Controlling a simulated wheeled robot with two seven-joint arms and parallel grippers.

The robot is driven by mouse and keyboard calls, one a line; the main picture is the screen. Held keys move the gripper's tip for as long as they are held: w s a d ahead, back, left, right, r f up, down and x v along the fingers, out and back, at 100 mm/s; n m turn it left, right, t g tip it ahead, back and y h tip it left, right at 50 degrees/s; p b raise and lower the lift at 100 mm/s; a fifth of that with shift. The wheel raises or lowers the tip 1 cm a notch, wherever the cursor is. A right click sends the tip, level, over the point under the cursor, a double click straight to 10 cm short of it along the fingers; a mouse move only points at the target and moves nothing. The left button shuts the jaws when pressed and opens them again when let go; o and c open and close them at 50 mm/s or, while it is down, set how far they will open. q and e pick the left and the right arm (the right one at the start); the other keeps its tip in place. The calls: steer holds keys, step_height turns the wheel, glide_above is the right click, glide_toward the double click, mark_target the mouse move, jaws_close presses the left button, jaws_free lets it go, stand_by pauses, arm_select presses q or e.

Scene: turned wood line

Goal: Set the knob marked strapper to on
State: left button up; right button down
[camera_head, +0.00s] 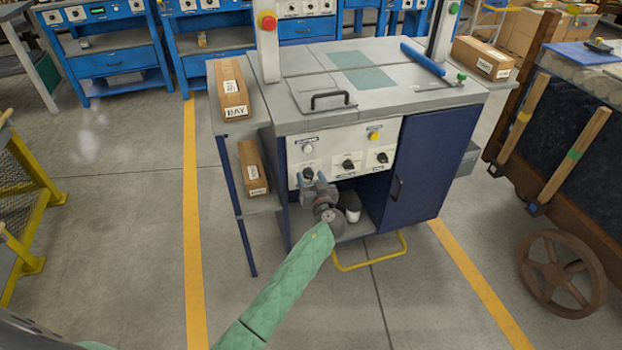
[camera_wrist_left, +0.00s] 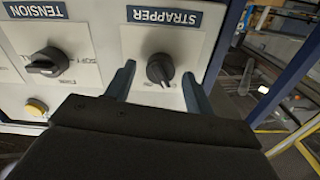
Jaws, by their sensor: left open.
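The strapper knob (camera_wrist_left: 160,69) is a black round knob with a raised grip bar on a white plate, under a dark STRAPPER label that appears upside down in the left wrist view. One end of its bar points toward the bottom of that picture, slightly right. My left gripper (camera_wrist_left: 158,71) is open, with one finger on each side of the knob and visible gaps. In the head view, my left gripper (camera_head: 317,184) is at the lower left of the machine's white control panel (camera_head: 328,152). My right gripper is not in view.
The tension knob (camera_wrist_left: 47,62) and a yellow button (camera_wrist_left: 37,107) are beside the strapper plate. A blue cabinet door (camera_head: 430,165) stands right of the panel. Boxes (camera_head: 233,90) sit on the left side shelf. The floor in front is mostly clear.

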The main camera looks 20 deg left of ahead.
arm_select(q)
steer(key=shift+c, duration=0.4)
steer(key=c, duration=0.9)
